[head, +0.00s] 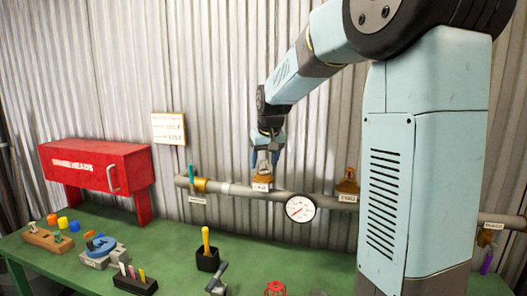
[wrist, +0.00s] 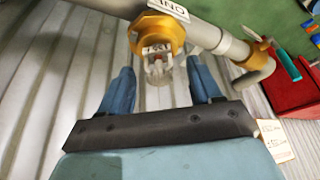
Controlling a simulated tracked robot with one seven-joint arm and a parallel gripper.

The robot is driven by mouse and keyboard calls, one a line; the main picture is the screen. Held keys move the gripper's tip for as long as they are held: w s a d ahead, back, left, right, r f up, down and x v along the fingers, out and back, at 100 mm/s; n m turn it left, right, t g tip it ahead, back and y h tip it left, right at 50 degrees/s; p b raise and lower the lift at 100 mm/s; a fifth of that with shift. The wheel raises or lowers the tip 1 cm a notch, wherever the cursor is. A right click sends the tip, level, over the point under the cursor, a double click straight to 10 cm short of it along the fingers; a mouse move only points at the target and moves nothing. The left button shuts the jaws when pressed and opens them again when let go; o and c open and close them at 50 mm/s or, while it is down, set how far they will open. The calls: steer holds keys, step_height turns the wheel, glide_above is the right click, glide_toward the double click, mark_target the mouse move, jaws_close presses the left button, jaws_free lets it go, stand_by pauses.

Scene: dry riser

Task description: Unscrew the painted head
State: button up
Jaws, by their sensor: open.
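Gaps show between the head and both fingers. The head has a pale frame and sits in the brass fitting (wrist: 160,30). I cannot tell whether its pale look is paint. Another brass fitting with a reddish head (head: 347,183) stands farther right on the pipe.
A gauge (head: 300,208) hangs on the pipe (head: 235,189) right of my gripper. A teal-handled valve (head: 191,175) is at its left end. A red box (head: 100,172) stands on the green bench (head: 180,238), with tools and blocks in front. Corrugated wall is close behind.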

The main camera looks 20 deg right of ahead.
steer(key=shift+w+f, duration=0.2)
steer(key=shift+f, duration=0.35)
steer(key=shift+c, duration=0.3)
jaws_close()
steer(key=shift+n+y, duration=0.7)
steer(key=shift+n, duration=1.4)
steer(key=shift+n+g+y, duration=0.3)
steer(key=shift+n, duration=0.5)
steer(key=n, duration=0.2)
steer(key=shift+n+g+y, duration=0.3)
steer(key=shift+y, duration=0.1)
steer(key=shift+a+r+n+g+y, duration=0.1)
steer(key=shift+n+g+y, duration=0.35)
steer(key=shift+n, duration=1.15)
